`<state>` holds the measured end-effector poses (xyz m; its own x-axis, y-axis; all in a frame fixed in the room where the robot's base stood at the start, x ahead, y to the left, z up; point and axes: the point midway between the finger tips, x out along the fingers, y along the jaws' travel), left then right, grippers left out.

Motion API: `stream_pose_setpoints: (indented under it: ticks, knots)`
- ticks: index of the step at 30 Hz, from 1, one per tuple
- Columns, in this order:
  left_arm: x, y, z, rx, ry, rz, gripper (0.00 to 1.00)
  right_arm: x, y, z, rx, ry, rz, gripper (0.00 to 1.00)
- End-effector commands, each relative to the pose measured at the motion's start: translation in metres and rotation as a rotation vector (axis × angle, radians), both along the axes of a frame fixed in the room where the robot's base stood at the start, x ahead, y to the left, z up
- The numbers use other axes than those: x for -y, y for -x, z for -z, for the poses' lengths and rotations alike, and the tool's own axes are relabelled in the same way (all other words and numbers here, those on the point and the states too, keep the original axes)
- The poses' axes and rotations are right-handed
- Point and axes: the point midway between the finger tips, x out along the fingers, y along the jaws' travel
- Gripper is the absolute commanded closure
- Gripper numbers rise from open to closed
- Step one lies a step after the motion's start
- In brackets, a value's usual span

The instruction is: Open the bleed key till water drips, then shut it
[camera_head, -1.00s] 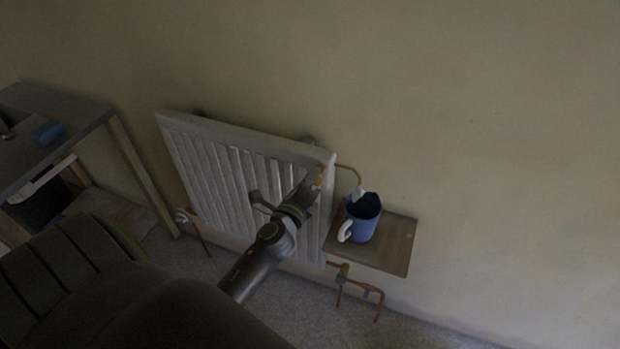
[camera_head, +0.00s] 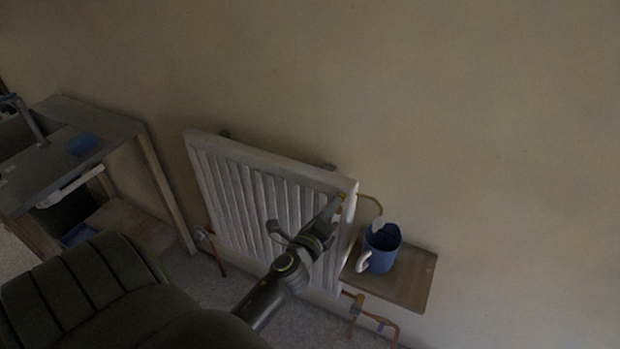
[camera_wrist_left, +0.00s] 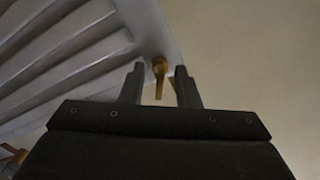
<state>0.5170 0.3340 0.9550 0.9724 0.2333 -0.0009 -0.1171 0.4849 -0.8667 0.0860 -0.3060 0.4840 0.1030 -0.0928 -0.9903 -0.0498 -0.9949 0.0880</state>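The brass bleed key (camera_wrist_left: 159,78) sticks out at the radiator's edge in the left wrist view, pointing down. My left gripper (camera_wrist_left: 160,74) is open, with one finger on each side of the key and a visible gap to both. In the head view my left gripper (camera_head: 332,207) is at the top right corner of the white radiator (camera_head: 260,160), where the key is mostly hidden. A thin copper tube (camera_head: 370,199) curves from that corner to a white end over the blue mug (camera_head: 383,260). No water drops can be made out. My right gripper is not in view.
The mug stands on a small wooden shelf (camera_head: 415,280) beside the radiator. Copper pipes (camera_head: 357,306) run below it. A grey-topped bench (camera_head: 110,125) with a blue item (camera_head: 81,144) stands at the left. The wall right of the shelf is bare.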

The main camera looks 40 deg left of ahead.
Motion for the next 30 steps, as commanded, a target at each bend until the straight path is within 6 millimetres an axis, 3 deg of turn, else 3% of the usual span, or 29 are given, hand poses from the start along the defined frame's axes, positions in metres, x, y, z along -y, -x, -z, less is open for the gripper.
stream_pose_setpoints:
  ticks: [18,24,30]
  knots:
    - [0.028,0.119,0.003,-0.004,0.002,-0.002,0.71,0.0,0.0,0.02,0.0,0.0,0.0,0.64]
    - [0.034,0.145,0.003,-0.003,0.001,-0.002,0.71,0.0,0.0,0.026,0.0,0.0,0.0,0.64]
    - [0.037,0.155,0.001,-0.002,-0.002,-0.001,0.71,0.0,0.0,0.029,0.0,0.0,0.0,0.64]
